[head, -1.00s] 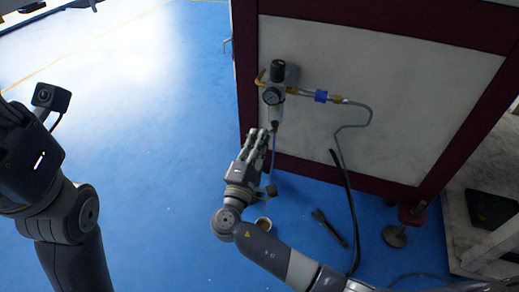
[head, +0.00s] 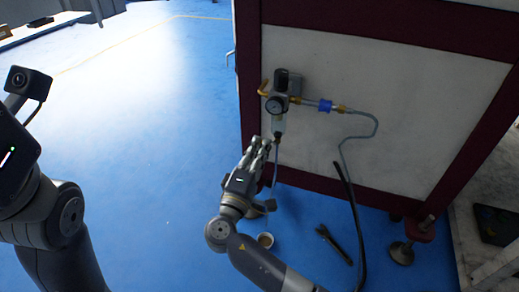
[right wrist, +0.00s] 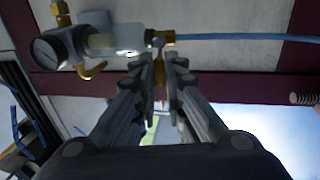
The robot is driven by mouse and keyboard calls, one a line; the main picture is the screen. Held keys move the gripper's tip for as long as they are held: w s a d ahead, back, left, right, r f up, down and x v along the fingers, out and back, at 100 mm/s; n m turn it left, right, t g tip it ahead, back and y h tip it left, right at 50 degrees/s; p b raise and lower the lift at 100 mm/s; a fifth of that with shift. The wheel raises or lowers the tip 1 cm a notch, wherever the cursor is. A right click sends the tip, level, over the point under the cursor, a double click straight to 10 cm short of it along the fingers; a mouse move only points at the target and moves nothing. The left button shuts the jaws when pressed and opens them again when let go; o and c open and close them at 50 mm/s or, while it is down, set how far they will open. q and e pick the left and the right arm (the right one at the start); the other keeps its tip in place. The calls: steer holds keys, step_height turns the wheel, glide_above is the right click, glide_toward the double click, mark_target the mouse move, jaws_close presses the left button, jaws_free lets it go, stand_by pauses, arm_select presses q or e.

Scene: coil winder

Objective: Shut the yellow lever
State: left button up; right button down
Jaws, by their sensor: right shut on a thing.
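The yellow lever (right wrist: 160,70) hangs off a small brass valve (right wrist: 162,37) at the end of the clear filter bowl. In the head view this brass valve (head: 277,138) is at the bowl's lower end, and the lever itself is hidden or too small to tell. My right gripper (head: 265,143) is beside the valve, on its left. In the right wrist view its fingertips (right wrist: 160,76) are shut on the lever, one on each side. My left arm shows at the left edge of the head view, but its fingers are out of frame.
A pressure gauge (head: 275,104) and a bent brass fitting (head: 263,88) sit above the bowl (head: 278,124) on the cabinet panel (head: 400,90). A pale blue tube (right wrist: 230,37) runs from the valve.

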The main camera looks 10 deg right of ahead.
steer(key=c, duration=1.7)
jaws_free()
steer(key=shift+o, duration=0.2)
steer(key=shift+s, duration=0.15)
steer(key=v, duration=1.2)
